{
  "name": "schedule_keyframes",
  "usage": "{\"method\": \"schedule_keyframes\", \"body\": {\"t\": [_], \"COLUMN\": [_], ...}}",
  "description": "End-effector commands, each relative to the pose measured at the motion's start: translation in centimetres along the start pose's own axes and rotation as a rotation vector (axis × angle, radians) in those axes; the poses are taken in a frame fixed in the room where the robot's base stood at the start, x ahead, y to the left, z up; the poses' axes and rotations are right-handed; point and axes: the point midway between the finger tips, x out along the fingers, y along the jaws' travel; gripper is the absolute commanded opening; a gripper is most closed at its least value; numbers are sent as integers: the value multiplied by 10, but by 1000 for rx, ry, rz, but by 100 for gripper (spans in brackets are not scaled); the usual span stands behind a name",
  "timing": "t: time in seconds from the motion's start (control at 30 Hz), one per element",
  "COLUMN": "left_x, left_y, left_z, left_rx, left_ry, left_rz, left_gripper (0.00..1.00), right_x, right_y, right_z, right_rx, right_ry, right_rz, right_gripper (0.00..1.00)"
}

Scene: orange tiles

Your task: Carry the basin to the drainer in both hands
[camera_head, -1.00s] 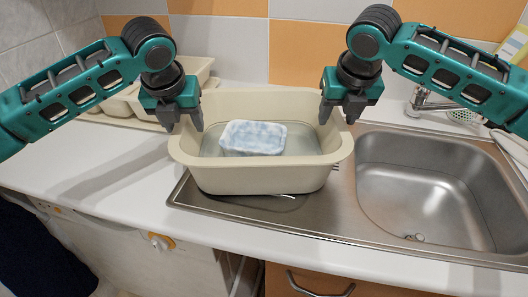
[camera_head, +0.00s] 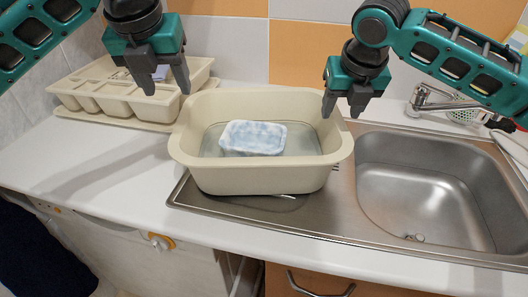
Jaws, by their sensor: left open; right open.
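The beige basin (camera_head: 262,178) stands on the metal drainer (camera_head: 235,207) to the left of the sink bowl, its left end reaching towards the white worktop. A blue-and-white block, like a sponge (camera_head: 253,137), lies inside it. My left gripper (camera_head: 168,88) is open and empty, above and behind the basin's left rim, apart from it. My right gripper (camera_head: 340,110) is open, its fingers pointing down by the basin's right rim; I cannot tell whether they touch it.
A beige compartment tray (camera_head: 120,100) stands on the worktop at the back left, behind my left gripper. The sink bowl (camera_head: 425,190) is empty, with a tap (camera_head: 430,98) behind it. The worktop (camera_head: 100,170) front left is clear.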

Motion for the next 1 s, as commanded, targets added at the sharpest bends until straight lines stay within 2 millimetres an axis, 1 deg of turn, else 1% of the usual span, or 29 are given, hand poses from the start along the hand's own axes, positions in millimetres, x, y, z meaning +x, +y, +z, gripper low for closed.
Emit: {"method": "schedule_keyframes", "body": {"t": [0.03, 0.2, 0.3, 0.4, 0.5, 0.6, 1.0], "left_x": [0, 0, 0, 1, 1, 1, 1], "left_y": [0, 0, 0, 0, 0, 0, 0], "left_z": [0, 0, 0, 0, 0, 0, 0], "left_rx": [0, 1, 1, 1, 1, 1, 0], "left_ry": [0, 0, 0, 0, 0, 0, 0], "left_rz": [0, 0, 0, 0, 0, 0, 0], "left_gripper": [54, 54, 54, 54, 54, 54, 54], "right_x": [-12, -50, -68, -83, -92, -96, -96], "right_y": [0, 0, 0, 0, 0, 0, 0], "right_z": [1, 1, 1, 0, 0, 0, 0], "right_rx": [0, -1, -1, 0, 0, -1, -1], "right_ry": [-4, -5, -4, -2, -1, 0, 0], "right_rz": [1, 0, 0, 1, -1, 0, 0], "right_gripper": [50, 50, 50, 50, 50, 50, 50]}}
